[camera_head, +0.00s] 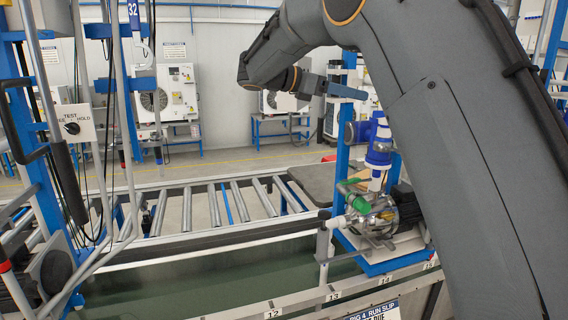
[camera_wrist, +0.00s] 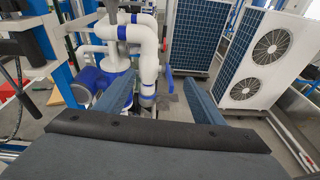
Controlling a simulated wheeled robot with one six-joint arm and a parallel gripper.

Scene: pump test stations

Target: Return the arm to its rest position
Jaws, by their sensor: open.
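My arm (camera_head: 440,120) rises from the lower right of the head view, bends over at the top and reaches left, with the wrist turned back to the right. My gripper (camera_head: 352,91) is raised in the air, above and behind a pump with a blue and white upright part (camera_head: 379,150). In the wrist view my gripper (camera_wrist: 160,84) has its two blue-grey fingers spread apart with nothing held between them. White pipes with blue bands (camera_wrist: 146,45) show beyond the fingers; I cannot tell how far off they are.
A metal pump (camera_head: 375,215) with a green-handled valve stands on a blue-edged stand at right. A roller conveyor (camera_head: 215,208) runs across the middle. A blue frame with a test switch box (camera_head: 76,123) stands at left. White fan units (camera_wrist: 262,58) fill the wrist view's right.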

